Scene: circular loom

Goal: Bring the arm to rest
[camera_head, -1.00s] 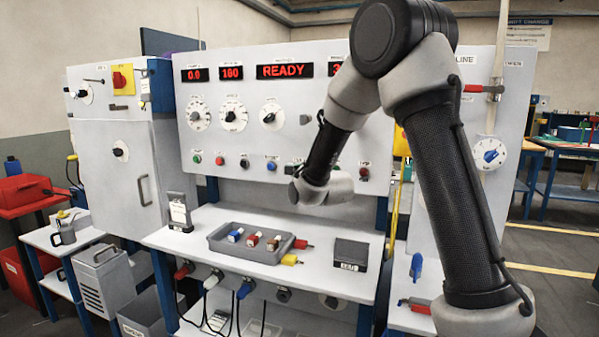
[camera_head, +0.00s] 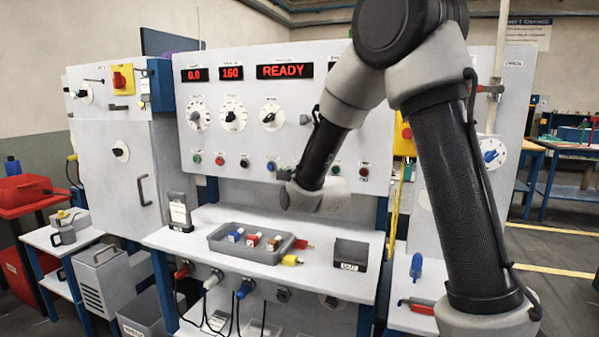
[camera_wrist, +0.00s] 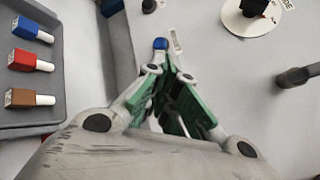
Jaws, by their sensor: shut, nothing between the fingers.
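My arm reaches in from the right of the head view, bent at the elbow, with its wrist (camera_head: 312,197) above the back of the white bench (camera_head: 215,216), in front of the control panel (camera_head: 370,110). The fingers do not show clearly in the head view. In the wrist view my gripper (camera_wrist: 172,75) has green-padded fingers, drawn together and empty. A blue button (camera_wrist: 160,43) shows just beyond the fingertips; I cannot tell whether they touch it.
A grey tray (camera_head: 222,246) with several coloured plugs lies on the bench below the wrist. A dark box (camera_head: 351,254) stands right of it, and a small labelled stand (camera_head: 180,212) left. The panel carries knobs and a READY display (camera_head: 285,71).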

